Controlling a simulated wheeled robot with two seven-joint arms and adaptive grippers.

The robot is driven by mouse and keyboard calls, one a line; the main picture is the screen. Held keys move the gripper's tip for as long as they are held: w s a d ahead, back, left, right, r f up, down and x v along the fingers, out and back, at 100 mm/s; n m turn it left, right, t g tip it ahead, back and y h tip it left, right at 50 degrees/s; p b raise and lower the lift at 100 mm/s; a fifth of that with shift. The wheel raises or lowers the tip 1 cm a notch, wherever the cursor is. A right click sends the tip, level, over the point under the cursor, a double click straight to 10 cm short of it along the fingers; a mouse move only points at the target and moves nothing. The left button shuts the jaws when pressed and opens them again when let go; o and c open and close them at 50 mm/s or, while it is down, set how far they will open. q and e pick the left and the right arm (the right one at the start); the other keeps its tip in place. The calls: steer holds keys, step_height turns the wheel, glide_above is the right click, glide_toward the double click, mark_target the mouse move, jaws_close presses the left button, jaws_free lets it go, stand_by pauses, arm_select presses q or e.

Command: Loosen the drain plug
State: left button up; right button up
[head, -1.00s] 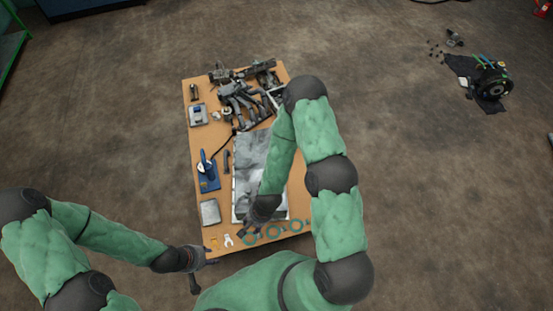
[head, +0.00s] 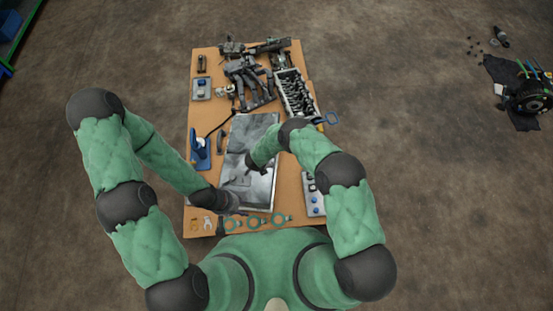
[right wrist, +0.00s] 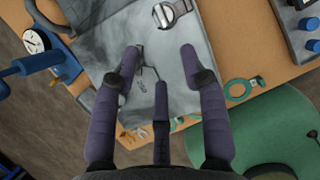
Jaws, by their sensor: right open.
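I cannot make out a drain plug for certain in either view. A grey, crumpled-looking panel (head: 262,135) lies on the workbench, and it fills the middle of the right wrist view (right wrist: 215,75). A silver buckle-like fitting (right wrist: 172,11) sits on it at the top of that view. My right gripper (head: 252,168) is over the panel; in the right wrist view (right wrist: 160,57) its fingers are spread with nothing between them. My left gripper (head: 228,200) is at the panel's lower left edge; its fingers are too dark and small to read.
The workbench (head: 196,120) carries a blue stand (head: 199,150) at left, green rings (head: 255,221) at the front edge, an engine block (head: 293,93) and dark pipe parts (head: 245,75) at the back. A small tray (head: 313,195) lies at right.

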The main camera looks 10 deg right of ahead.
steer(key=shift+m, duration=0.5)
steer(key=b+x, duration=0.6)
steer(key=x, duration=0.5)
steer(key=shift+w+d, duration=0.2)
jaws_close()
